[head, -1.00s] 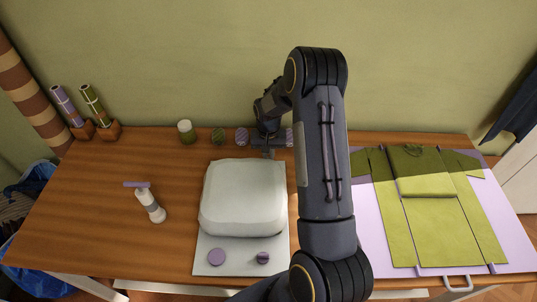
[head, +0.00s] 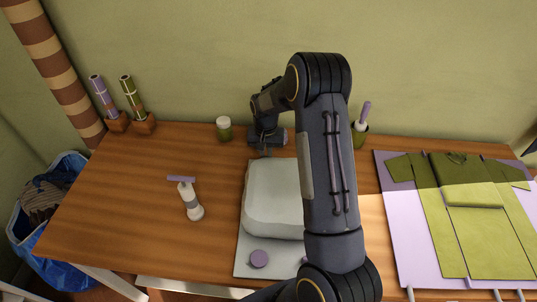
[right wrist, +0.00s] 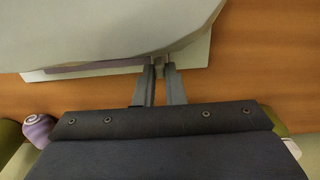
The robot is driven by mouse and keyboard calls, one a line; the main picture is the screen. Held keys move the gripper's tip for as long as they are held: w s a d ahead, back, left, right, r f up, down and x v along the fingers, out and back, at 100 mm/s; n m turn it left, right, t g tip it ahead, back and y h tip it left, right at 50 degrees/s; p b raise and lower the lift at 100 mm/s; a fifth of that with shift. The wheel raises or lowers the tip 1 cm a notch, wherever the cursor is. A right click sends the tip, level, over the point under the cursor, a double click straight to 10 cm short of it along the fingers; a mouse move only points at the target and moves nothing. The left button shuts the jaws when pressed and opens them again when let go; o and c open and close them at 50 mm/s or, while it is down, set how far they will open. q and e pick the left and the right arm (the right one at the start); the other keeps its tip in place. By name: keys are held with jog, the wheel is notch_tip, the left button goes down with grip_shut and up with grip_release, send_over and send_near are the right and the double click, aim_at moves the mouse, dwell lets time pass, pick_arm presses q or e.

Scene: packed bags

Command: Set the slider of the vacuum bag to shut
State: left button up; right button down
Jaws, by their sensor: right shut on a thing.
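The vacuum bag (head: 270,200) is a pale, puffy white bag on the table, its right part hidden behind my right arm. My right gripper (head: 265,152) is at its far edge, near the bag's left end. In the right wrist view the gripper (right wrist: 161,68) is shut on the small grey slider (right wrist: 160,61) at the bag's edge. A purple strip (right wrist: 100,68) runs along the edge to the left of the slider there; the edge to its right looks pale. The fingers partly hide the slider. My left gripper is not in view.
A jar (head: 223,129) stands behind, left of the gripper. A purple disc (head: 258,259) lies on the bag's flat front. A purple folding board (head: 410,225) with a green shirt lies right. The left table is mostly clear.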

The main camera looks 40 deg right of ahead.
jog(key=c, duration=1.5)
grip_release()
jog(key=shift+r, duration=0.15)
notch_tip(320, 180, up, 7)
jog(key=p, duration=0.4)
jog(key=shift+r+p, duration=0.1)
jog(key=shift+p, duration=0.2)
jog(key=shift+r, duration=0.2)
